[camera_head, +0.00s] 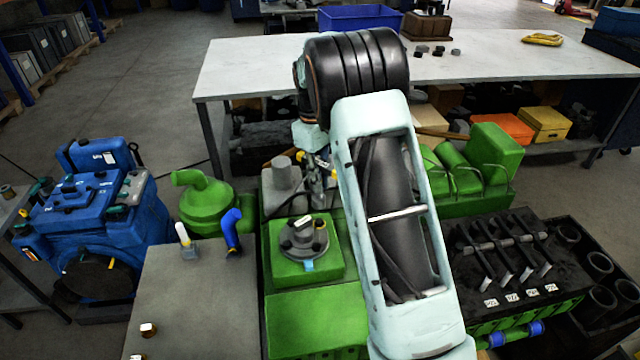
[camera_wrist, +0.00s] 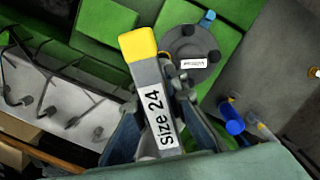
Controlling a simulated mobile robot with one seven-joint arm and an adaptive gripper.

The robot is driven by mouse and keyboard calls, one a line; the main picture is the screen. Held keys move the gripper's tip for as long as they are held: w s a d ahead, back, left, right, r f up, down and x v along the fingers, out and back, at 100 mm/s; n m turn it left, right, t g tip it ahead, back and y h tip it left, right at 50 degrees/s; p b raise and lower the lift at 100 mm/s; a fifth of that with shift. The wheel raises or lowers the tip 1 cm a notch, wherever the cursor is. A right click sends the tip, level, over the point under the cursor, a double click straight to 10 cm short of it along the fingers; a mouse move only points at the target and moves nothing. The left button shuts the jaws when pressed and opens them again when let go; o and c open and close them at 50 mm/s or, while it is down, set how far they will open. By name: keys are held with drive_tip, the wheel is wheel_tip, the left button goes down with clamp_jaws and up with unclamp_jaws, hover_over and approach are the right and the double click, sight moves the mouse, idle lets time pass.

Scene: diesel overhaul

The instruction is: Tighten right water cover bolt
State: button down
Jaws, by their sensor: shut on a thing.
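My gripper (camera_wrist: 158,100) is shut on a grey tool (camera_wrist: 150,85) with a yellow end and a "size 24" label. In the head view, my gripper (camera_head: 318,175) is above the green engine, behind the water cover and partly hidden by my arm. The round grey water cover (camera_head: 303,240) sits on a green block and has a white label. In the wrist view, the cover (camera_wrist: 192,52) lies beyond the tool, with dark bolts (camera_wrist: 213,56) around its rim. The tool's yellow end appears beside the cover; I cannot tell whether it touches a bolt.
A blue engine (camera_head: 95,220) stands further left. A long workbench (camera_head: 490,65) runs behind. Black levers (camera_head: 500,250) are at right.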

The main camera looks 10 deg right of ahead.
sight(321, 196)
drive_tip(key=n+b, duration=0.1)
drive_tip(key=n, duration=0.1)
drive_tip(key=f+n+b, duration=0.1)
drive_tip(key=n, duration=0.2)
drive_tip(key=shift+w+d, duration=0.1)
drive_tip(key=shift+r+n+t, duration=0.1)
drive_tip(key=shift+n+t, duration=0.2)
drive_tip(key=shift+n, duration=0.3)
drive_tip(key=n, duration=0.4)
drive_tip(key=shift+w+f, duration=0.15)
drive_tip(key=shift+f, duration=0.1)
drive_tip(key=n, duration=0.1)
drive_tip(key=n+p, duration=0.1)
drive_tip(key=n, duration=0.1)
drive_tip(key=n+t, duration=0.1)
drive_tip(key=n, duration=0.1)
drive_tip(key=shift+w+f, duration=0.1)
drive_tip(key=shift+f, duration=0.2)
wheel_tip(321, 196, down, 2)
drive_tip(key=shift+f+n+b, duration=0.2)
drive_tip(key=shift+n+b, duration=0.1)
drive_tip(key=shift+b, duration=0.1)
drive_tip(key=shift+f, duration=0.5)
drive_tip(key=shift+f, duration=0.1)
